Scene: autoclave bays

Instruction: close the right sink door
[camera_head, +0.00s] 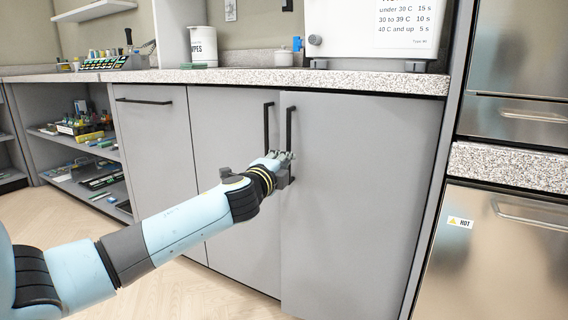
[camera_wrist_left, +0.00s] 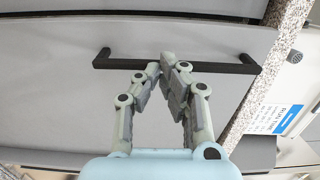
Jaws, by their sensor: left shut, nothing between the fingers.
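The right sink door (camera_head: 360,190) is a plain grey panel under the counter, with a black vertical bar handle (camera_head: 289,140) near its left edge. It looks slightly ajar, its left edge standing a little proud of the left sink door (camera_head: 235,190). My left gripper (camera_head: 288,158) is at the lower part of that handle, its fingers shut and empty. In the left wrist view, the fingertips (camera_wrist_left: 168,62) meet in front of the handle (camera_wrist_left: 225,67), over the door panel (camera_wrist_left: 60,105). I cannot tell whether they touch it. My right gripper is not in view.
A speckled counter (camera_head: 240,77) runs above the doors, carrying a wipes tub (camera_head: 203,47) and a white appliance (camera_head: 350,35). Steel autoclave fronts (camera_head: 500,260) stand at the right. Open shelves (camera_head: 80,155) are at the left. The wooden floor (camera_head: 180,295) in front is clear.

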